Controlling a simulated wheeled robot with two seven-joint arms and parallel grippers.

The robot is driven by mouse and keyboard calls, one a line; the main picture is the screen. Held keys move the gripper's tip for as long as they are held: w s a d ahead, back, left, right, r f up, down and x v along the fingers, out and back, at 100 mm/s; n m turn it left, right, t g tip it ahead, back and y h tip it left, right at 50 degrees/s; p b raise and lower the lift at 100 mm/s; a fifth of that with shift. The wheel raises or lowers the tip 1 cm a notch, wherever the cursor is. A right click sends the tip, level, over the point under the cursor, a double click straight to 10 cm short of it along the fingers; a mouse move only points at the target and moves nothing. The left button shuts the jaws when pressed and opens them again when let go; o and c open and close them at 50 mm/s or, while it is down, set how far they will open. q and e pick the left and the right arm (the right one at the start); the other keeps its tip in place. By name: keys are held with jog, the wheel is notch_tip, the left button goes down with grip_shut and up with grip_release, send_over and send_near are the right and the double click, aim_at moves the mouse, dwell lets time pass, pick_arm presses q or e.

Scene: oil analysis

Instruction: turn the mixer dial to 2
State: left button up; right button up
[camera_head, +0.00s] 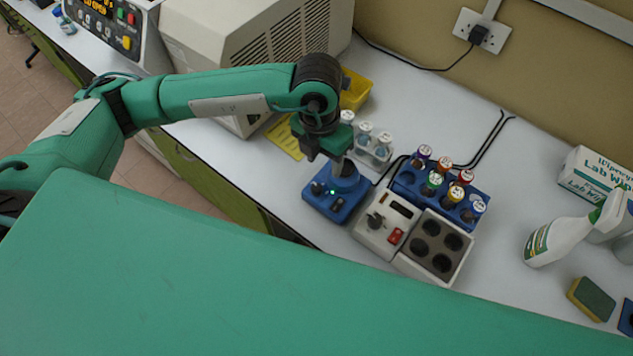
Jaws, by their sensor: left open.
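The mixer (338,207) is a small blue box on the white bench, with a round dark cup on top. Its dial (316,187) is a small black knob on the left of its front face. A green light and a black switch (338,204) show to the right of the dial. The dial's setting is too small to read. My left gripper (325,154) points down just above and behind the mixer, open, and partly hides its top. I cannot tell whether it touches the mixer. My right gripper is not in view.
A grey heater block (436,245) with a knob and red switch stands right of the mixer. Behind it is a blue rack (410,185) of capped vials. Small bottles (364,132) stand behind the mixer.

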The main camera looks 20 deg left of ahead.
aim_at(317, 187)
pick_arm(q)
jog(key=shift+y, duration=0.5)
jog(key=f+p, duration=0.1)
jog(key=f, duration=0.3)
jog(key=a+f+p, duration=0.1)
jog(key=f+p, duration=0.1)
jog(key=f, duration=0.2)
jog(key=w+f+p, duration=0.1)
jog(key=f+p, duration=0.1)
jog(key=f, duration=0.2)
jog(key=shift+a+f, duration=0.3)
jog(key=shift+a, duration=0.05)
jog(key=shift+f, duration=0.45)
jog(key=c, duration=1)
jog(key=shift+f, duration=0.1)
